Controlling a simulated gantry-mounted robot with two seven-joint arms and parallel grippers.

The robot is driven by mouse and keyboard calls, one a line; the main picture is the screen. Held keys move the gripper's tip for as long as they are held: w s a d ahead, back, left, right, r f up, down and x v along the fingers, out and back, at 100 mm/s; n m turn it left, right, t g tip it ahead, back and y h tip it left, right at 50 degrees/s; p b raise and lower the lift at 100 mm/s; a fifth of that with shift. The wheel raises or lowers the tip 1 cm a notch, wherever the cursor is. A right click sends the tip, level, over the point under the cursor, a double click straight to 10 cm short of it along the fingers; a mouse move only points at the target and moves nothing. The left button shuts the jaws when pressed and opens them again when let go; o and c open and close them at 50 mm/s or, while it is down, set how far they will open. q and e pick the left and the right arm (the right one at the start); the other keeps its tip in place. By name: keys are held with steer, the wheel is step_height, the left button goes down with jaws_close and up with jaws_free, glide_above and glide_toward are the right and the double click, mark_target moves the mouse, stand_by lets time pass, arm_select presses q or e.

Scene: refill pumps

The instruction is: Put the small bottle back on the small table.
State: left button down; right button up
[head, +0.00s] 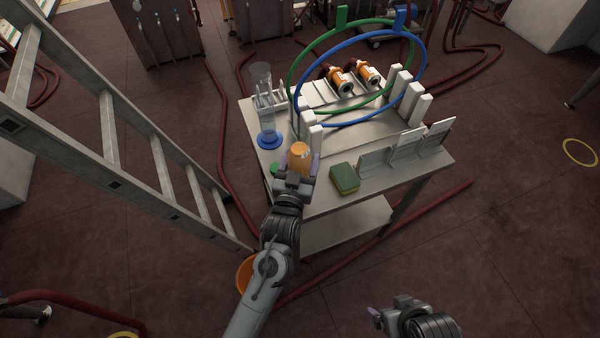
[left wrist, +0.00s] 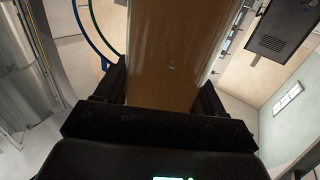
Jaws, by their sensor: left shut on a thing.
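The small bottle (head: 299,155) is orange and sits between the fingers of my left gripper (head: 298,170), which is shut on it. It also fills the middle of the left wrist view (left wrist: 172,50) as a brown, slightly see-through body. In the head view the bottle shows over the near left part of a metal table (head: 350,217); I cannot tell whether it touches the top. A green disc (head: 275,168) lies just left of it, partly hidden. My right gripper (head: 398,312) is away from the table at the bottom; its jaw opening is unclear.
A clear cylinder on a blue base (head: 268,140) stands left of the bottle. A green and yellow sponge (head: 344,178) lies to the right, beside upright plates (head: 407,148). Blue and green hoops (head: 420,78) stand behind. A ladder (head: 160,165) leans at left; an orange bucket (head: 245,272) is below.

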arm_select(q)
steer(key=shift+f+b, duration=1.8)
steer(key=shift+b, duration=0.15)
steer(key=shift+r, duration=0.1)
steer(key=c, duration=0.5)
jaws_free()
steer(key=shift+f, duration=0.35)
steer(key=o, duration=0.4)
